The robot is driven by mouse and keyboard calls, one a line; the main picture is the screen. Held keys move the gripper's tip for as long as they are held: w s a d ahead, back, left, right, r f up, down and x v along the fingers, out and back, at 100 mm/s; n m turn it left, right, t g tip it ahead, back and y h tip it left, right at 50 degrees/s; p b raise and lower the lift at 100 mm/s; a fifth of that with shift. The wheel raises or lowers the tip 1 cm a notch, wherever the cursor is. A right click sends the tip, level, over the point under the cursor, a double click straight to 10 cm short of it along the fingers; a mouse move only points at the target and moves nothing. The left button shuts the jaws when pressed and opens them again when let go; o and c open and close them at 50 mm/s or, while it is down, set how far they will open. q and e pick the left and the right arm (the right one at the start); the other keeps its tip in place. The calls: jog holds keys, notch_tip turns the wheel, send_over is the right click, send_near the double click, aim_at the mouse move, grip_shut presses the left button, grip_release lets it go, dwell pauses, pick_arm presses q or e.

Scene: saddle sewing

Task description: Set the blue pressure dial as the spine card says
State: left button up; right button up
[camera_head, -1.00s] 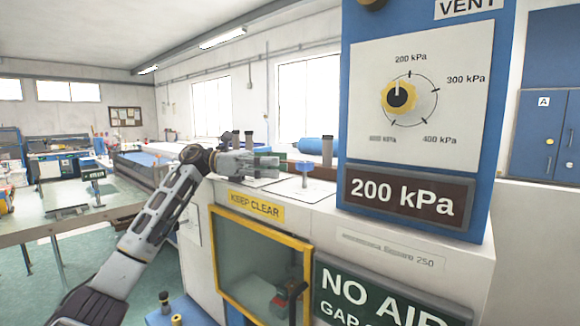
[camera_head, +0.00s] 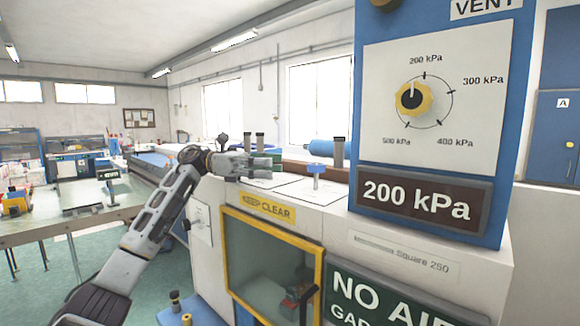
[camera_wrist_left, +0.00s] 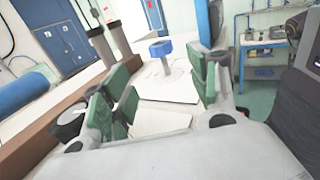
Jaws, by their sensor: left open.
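The pressure dial has a yellow knob (camera_head: 415,98) with a black centre, on a white scale plate (camera_head: 430,150) fixed to a blue upright panel (camera_head: 369,25). Its white pointer mark points up, near 200 kPa. The scale runs clockwise through 300 and 400 to 500 kPa. The display below (camera_head: 416,200) reads 200 kPa. My left gripper (camera_head: 262,166) is left of the panel, above the white machine top, apart from the dial. In the left wrist view, its green-padded fingers (camera_wrist_left: 163,92) are open and empty. I cannot identify a spine card. My right gripper is out of view.
A blue-topped post (camera_head: 316,170) stands on the machine top between my left gripper and the panel. Dark-capped grey cylinders (camera_head: 253,142) and a blue roll (camera_head: 321,148) are behind. A yellow-framed window (camera_head: 270,268) is below, under a KEEP CLEAR label.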

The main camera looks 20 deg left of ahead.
pick_arm(q)
jog(key=shift+s+f, duration=0.1)
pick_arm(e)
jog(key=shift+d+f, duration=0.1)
pick_arm(q)
jog(key=shift+s+a+f+n+t+y+b, duration=0.1)
jog(key=shift+s+n+t+y+b, duration=0.15)
jog(key=shift+s+n+t, duration=0.3)
jog(key=shift+s+f+n+t+y+b, duration=0.1)
jog(key=shift+s+n+t+y+b, duration=0.1)
jog(key=shift+n+t+b, duration=0.4)
jog(key=shift+s+a+n+t+y, duration=0.1)
jog(key=shift+s+n+t+y, duration=0.45)
jog(key=shift+s+n+t, duration=0.5)
jog(key=s+t+b, duration=0.1)
jog(key=s+t, duration=0.1)
jog(key=s+r+n+t+y, duration=0.1)
jog(key=t, duration=0.1)
jog(key=shift+s+d+r+b, duration=0.2)
jog(key=shift+s+b, duration=0.15)
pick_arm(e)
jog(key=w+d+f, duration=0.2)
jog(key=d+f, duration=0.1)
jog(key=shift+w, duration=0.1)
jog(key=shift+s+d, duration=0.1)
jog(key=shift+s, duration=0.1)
